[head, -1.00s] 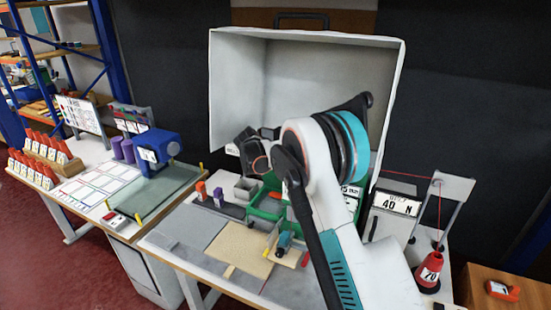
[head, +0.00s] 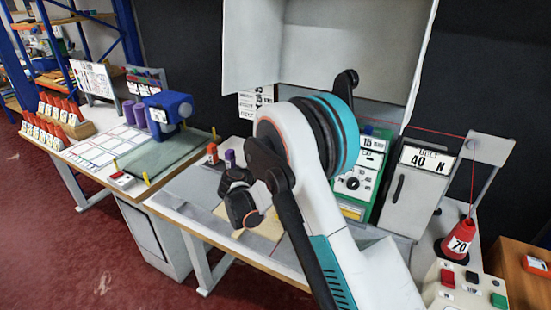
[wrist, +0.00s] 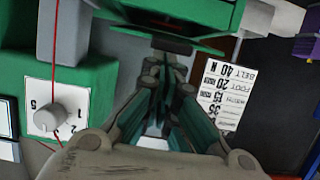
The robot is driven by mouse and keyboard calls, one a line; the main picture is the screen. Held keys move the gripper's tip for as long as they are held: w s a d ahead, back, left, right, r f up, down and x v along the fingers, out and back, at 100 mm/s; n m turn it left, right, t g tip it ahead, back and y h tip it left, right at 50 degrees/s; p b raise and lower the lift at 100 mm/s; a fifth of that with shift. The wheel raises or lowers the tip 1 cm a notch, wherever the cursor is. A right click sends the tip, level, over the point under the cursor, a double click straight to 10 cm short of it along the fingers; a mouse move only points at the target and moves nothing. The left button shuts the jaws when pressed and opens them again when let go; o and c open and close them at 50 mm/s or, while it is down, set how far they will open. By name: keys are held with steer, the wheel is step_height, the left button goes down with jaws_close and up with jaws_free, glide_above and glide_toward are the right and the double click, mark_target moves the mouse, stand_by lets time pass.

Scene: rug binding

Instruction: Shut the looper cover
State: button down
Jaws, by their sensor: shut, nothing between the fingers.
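The green sewing machine (head: 374,190) stands on the bench behind my arm, with a dial and a label on its front. My arm hides much of it. The wrist view shows its green body (wrist: 85,85) at left, with a white dial. A green panel with a dark edge (wrist: 160,22) spans the top of that view; it may be the looper cover, but I cannot tell how far open it is. My gripper (wrist: 166,78) is shut and empty, its fingertips just below that panel in the picture. I cannot tell whether they touch it.
A large pale hood (head: 330,50) rises behind the machine. A grey box marked 40 N (head: 415,190) and a red cone weight (head: 458,240) stand to the right, with a red thread above. A control box (head: 465,290) is at the front right. A printed card (wrist: 218,95) hangs near my gripper.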

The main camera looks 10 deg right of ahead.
steer(key=shift+s+a+f+b, duration=0.15)
steer(key=shift+f+b, duration=0.25)
steer(key=shift+f, duration=0.4)
steer(key=shift+s+a+f+b, duration=0.1)
steer(key=shift+f+b, duration=0.25)
steer(key=shift+f, duration=0.45)
steer(key=shift+s+a+f+b, duration=0.15)
steer(key=shift+f+b, duration=0.25)
steer(key=shift+f, duration=0.4)
steer(key=shift+d, duration=0.1)
